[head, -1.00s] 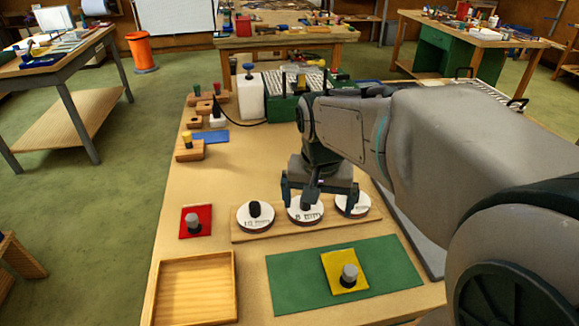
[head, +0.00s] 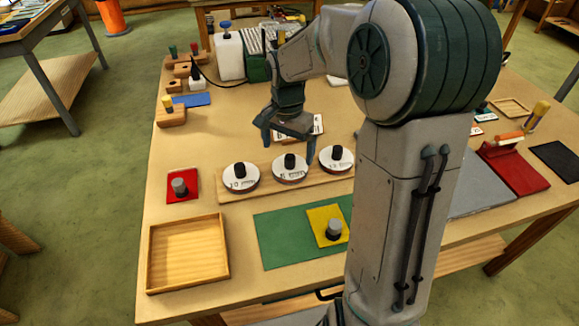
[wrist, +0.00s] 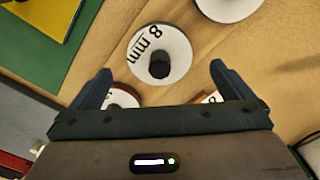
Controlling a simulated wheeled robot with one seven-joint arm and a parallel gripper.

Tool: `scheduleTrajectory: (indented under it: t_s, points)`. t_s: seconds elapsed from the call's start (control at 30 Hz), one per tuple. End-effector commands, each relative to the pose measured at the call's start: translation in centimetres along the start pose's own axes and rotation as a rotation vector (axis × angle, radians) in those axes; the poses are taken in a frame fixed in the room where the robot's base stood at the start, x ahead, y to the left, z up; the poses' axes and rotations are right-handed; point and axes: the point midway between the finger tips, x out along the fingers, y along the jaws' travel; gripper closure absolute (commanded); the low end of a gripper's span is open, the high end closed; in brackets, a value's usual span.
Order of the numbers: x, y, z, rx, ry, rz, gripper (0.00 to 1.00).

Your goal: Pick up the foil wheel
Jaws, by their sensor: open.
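Three round white-topped wheels with black knobs sit in a row on a wooden board (head: 222,193): a left one (head: 240,178), a middle one (head: 290,170) and a right one (head: 336,159). None is plainly marked as foil. The wrist view shows one wheel (wrist: 175,42) labelled "8 mm", its knob ahead of the space between my fingers.
A green mat (head: 275,240) with a yellow plate (head: 322,215) lies in front of the board. A red plate (head: 180,196) and an empty wooden tray (head: 185,222) are at left. A white card (head: 318,126) stands behind the wheels.

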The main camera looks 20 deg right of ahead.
Motion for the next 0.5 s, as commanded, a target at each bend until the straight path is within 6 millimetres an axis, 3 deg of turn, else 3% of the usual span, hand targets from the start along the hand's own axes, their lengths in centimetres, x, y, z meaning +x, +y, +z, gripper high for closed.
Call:
scheduleTrajectory:
  t_s: [0.27, 0.5]
  points:
    - [2.1, 0.1, -0.2, 0.0, -0.002, 0.001, 0.0]
    - [5.4, 0.1, -0.9, -0.001, -0.004, 0.001, 0.0]
